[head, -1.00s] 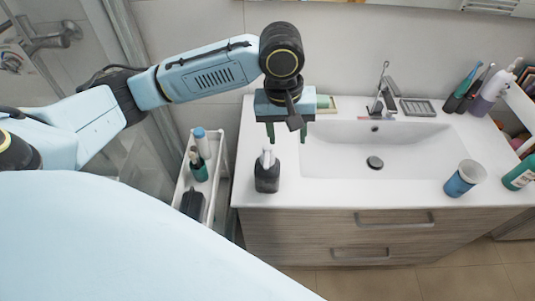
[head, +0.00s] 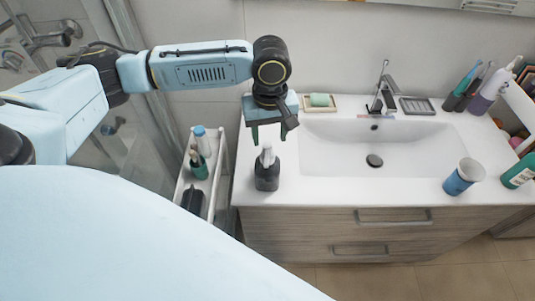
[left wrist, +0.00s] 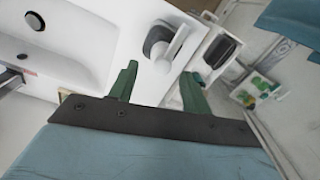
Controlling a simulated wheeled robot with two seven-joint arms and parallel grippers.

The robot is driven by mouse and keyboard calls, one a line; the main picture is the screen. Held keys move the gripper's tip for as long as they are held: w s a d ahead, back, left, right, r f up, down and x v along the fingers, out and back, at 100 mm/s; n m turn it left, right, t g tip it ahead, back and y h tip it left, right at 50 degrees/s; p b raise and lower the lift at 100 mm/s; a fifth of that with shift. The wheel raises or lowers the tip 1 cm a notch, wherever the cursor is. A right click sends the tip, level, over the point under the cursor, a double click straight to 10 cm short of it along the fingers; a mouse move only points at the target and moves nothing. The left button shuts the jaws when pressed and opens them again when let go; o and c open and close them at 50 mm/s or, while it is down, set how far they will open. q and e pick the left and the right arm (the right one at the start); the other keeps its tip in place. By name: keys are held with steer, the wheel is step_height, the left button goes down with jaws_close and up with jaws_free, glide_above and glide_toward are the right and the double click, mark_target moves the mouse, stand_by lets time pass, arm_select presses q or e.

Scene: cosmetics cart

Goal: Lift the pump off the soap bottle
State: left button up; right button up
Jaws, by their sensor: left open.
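The soap bottle (head: 267,178) is dark and stands upright on the left end of the white counter. Its pump (head: 267,155) is light grey-white and sits on top of the bottle. In the left wrist view the pump (left wrist: 172,47) shows above the space between the fingers, with the dark bottle (left wrist: 157,37) partly behind it. My left gripper (head: 269,138) is open and empty, with green fingers pointing down. It is above and close to the pump; I cannot tell whether they touch. The left wrist view shows both fingers (left wrist: 156,88) spread apart. My right gripper is not in view.
A white cart (head: 213,184) with several bottles stands left of the counter. A soap dish (head: 320,106) with green soap, the tap (head: 384,90) and the basin (head: 350,150) are to the right. A blue cup (head: 464,177) stands farther right. The counter around the bottle is clear.

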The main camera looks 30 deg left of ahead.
mark_target(268, 145)
arm_select(q)
steer(key=f, duration=0.4)
steer(key=shift+a+f, duration=0.2)
steer(key=shift+a, duration=0.05)
steer(key=shift+c, duration=0.2)
jaws_close()
steer(key=shift+r, duration=0.1)
